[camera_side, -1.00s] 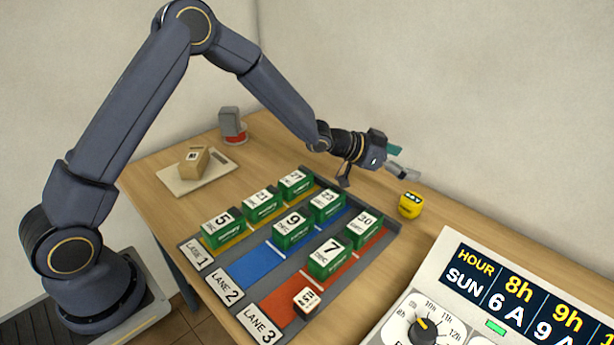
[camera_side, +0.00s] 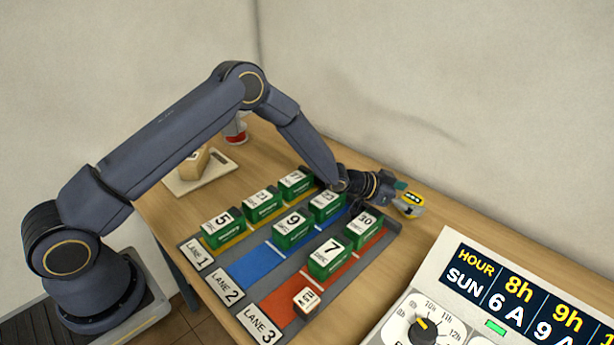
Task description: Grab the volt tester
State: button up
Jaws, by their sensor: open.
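A small yellow device with a dark display on top, which looks like the volt tester (camera_side: 413,198), stands on the table beyond the far end of the lanes. My gripper (camera_side: 407,200) is low beside it, pointing toward it from the left. Its jaws are open, with a teal-tipped finger on the far side and a grey finger on the near side. The fingers overlap the tester and hide much of it. I cannot tell whether they touch it.
A small white block (camera_side: 306,298) sits in the red lane. A control panel (camera_side: 450,250) stands front right. At the back left are a board (camera_side: 187,187) with a brown box and a red-and-grey object (camera_side: 237,133).

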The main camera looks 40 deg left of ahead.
jog(key=c, duration=1.3)
jog(key=shift+c, duration=0.3)
jog(key=shift+r, duration=0.15)
